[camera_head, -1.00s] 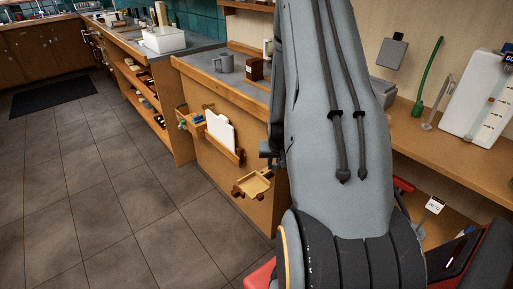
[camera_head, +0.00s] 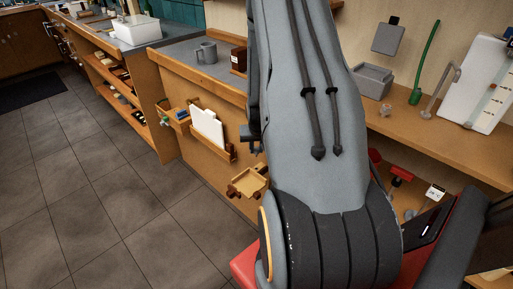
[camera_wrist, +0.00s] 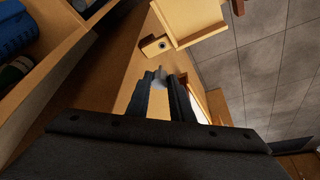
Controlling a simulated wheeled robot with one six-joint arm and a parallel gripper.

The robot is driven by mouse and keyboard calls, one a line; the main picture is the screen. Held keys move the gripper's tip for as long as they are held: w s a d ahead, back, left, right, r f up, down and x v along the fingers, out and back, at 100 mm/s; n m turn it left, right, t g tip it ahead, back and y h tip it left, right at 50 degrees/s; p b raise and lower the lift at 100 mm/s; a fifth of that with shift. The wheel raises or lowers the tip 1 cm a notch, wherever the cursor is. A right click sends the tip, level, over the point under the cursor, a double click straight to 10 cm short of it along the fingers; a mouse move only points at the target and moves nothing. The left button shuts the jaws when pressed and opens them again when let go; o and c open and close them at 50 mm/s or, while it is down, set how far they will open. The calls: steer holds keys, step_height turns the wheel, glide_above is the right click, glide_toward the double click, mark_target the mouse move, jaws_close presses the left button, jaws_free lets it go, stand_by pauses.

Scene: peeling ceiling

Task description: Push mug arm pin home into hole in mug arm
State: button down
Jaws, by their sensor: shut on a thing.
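In the wrist view, my gripper (camera_wrist: 163,90) has its two dark fingers shut on a small grey piece, seemingly the mug arm pin (camera_wrist: 159,75). Most of the pin is hidden between the fingers. Beyond its tip is a light wooden block with a dark round hole (camera_wrist: 162,45), seemingly the mug arm; the tip looks apart from the hole. The block sits beside a shallow wooden tray (camera_wrist: 190,22), which also shows on the cabinet side in the head view (camera_head: 247,184). A grey mug (camera_head: 206,52) stands on the counter. My arm hides most of the gripper in the head view.
A wooden rack holding a white board (camera_head: 208,128) is on the cabinet side, left of the tray. A wooden shelf with blue items (camera_wrist: 15,28) is close at left in the wrist view.

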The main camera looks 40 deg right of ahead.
steer(key=shift+s+f+b, duration=0.1)
steer(key=shift+f+b, duration=1.3)
steer(key=shift+f, duration=1.4)
steer(key=shift+f+b, duration=0.4)
steer(key=shift+f, duration=0.3)
steer(key=shift+f, duration=0.35)
steer(key=shift+f, duration=0.15)
steer(key=c, duration=1.5)
jaws_free()
steer(key=shift+s, duration=0.1)
steer(key=shift+a+f, duration=0.1)
steer(key=shift+a, duration=0.15)
